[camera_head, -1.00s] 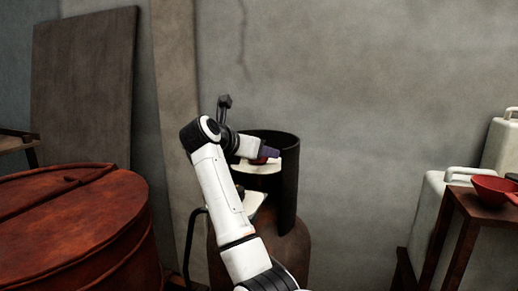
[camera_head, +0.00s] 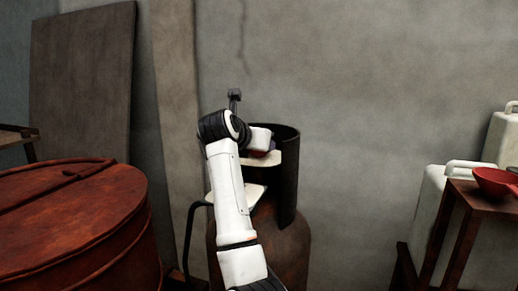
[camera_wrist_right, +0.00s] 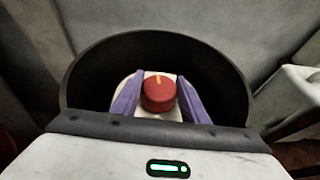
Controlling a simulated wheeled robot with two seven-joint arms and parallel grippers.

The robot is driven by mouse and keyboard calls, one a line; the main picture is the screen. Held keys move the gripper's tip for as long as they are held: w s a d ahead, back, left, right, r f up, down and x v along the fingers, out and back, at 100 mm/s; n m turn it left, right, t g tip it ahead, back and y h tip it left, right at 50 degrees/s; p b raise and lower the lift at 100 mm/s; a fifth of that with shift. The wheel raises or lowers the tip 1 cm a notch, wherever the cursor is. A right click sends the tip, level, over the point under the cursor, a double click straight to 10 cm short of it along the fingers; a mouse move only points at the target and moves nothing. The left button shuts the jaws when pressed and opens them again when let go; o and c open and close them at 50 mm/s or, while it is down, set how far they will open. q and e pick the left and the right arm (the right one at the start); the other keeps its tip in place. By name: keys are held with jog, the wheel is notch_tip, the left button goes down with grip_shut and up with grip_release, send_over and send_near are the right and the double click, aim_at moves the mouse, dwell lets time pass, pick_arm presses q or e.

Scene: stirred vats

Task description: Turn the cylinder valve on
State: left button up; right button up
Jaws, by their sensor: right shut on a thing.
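The cylinder (camera_head: 288,250) is a rusty brown bottle standing against the wall, with a dark open collar (camera_head: 289,180) around its top. In the right wrist view the valve knob (camera_wrist_right: 158,92) is red with a pale orange mark on its top, inside the dark collar (camera_wrist_right: 85,85). The purple fingers of my right gripper (camera_wrist_right: 158,98) stand on either side of the knob and are shut on it. In the head view my right wrist hides most of the knob and the fingers. My left gripper is not in view.
A rusty red drum (camera_head: 70,220) stands at the left. A dark board (camera_head: 82,90) leans on the wall behind it. At the right, a small brown table (camera_head: 478,200) holds a red bowl (camera_head: 494,182), with white jerrycans (camera_head: 432,210) behind it. The wall is close behind the cylinder.

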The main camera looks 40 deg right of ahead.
jog(key=shift+n+t+y+b, duration=0.4)
jog(key=shift+n+t+y, duration=0.4)
jog(key=shift+n+t, duration=0.5)
jog(key=o, duration=1.1)
jog(key=shift+c, duration=0.2)
jog(key=shift+a, duration=0.1)
jog(key=b+v, duration=0.1)
jog(key=v, duration=0.9)
jog(key=shift+b, duration=0.3)
jog(key=shift+s+a+r, duration=0.1)
